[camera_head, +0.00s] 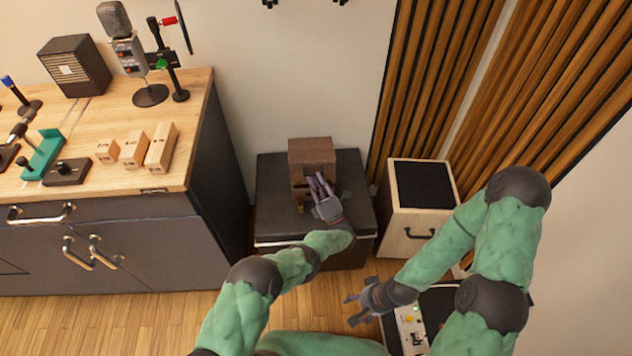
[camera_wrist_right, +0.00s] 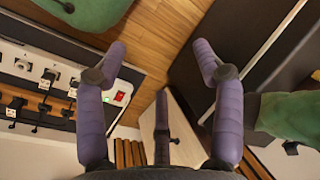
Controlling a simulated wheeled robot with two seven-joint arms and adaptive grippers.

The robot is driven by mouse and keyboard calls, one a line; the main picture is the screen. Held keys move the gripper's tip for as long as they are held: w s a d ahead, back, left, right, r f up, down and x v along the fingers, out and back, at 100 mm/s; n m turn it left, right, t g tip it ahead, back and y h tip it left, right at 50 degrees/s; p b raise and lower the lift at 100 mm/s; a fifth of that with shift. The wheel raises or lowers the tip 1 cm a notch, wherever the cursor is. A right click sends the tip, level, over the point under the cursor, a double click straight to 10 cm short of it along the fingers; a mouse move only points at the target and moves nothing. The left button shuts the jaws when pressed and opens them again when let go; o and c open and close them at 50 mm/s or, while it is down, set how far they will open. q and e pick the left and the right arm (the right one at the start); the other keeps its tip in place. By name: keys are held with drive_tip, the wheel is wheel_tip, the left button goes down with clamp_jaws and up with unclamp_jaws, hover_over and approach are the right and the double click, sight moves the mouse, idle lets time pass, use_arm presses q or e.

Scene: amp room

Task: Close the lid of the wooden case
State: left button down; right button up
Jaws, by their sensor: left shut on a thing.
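The brown wooden case (camera_head: 311,153) sits on a dark box in the middle of the head view. Its upper panel stands out above its lower part, but I cannot tell clearly how far the lid is open. My left gripper (camera_head: 320,186) is at the near side of the case, its fingers shut against it and hiding part of its front. Which part of the case the fingers hold is hard to make out. My right gripper (camera_head: 357,306) is low, well apart from the case. In the right wrist view (camera_wrist_right: 160,62) its fingers are spread with nothing between them.
The dark box (camera_head: 275,213) bears the case. A light wooden box with a black top (camera_head: 424,185) stands to its right. A workbench (camera_head: 195,150) with wooden blocks and a microphone is at left. Slatted panels stand behind.

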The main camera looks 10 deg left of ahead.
drive_tip(key=shift+w, duration=0.3)
drive_tip(key=c, duration=0.5)
drive_tip(key=shift+t+h, duration=0.4)
drive_tip(key=shift+t, duration=0.4)
drive_tip(key=w, duration=0.3)
drive_tip(key=w+d, duration=0.1)
drive_tip(key=w, duration=0.1)
drive_tip(key=shift+w+r, duration=0.1)
drive_tip(key=shift+w, duration=0.2)
clamp_jaws()
drive_tip(key=w+d+r+n+t+h, duration=0.1)
drive_tip(key=w+r+t, duration=0.3)
drive_tip(key=w, duration=0.7)
drive_tip(key=w+r+t+h, duration=0.15)
drive_tip(key=w+r, duration=0.35)
drive_tip(key=w, duration=0.6)
drive_tip(key=w+a+r+n+t+y, duration=0.1)
drive_tip(key=a+r+n+t, duration=0.15)
drive_tip(key=a+r, duration=0.55)
drive_tip(key=a+r+n+t+y, duration=0.1)
drive_tip(key=a+r+t, duration=0.2)
drive_tip(key=a+r, duration=0.55)
approach(312, 163)
drive_tip(key=w+r, duration=0.3)
drive_tip(key=shift+s+a+f, duration=0.1)
drive_tip(key=shift+a+f, duration=0.05)
drive_tip(key=shift+f, duration=0.9)
drive_tip(key=shift+a+f, duration=0.2)
drive_tip(key=shift+f, duration=0.8)
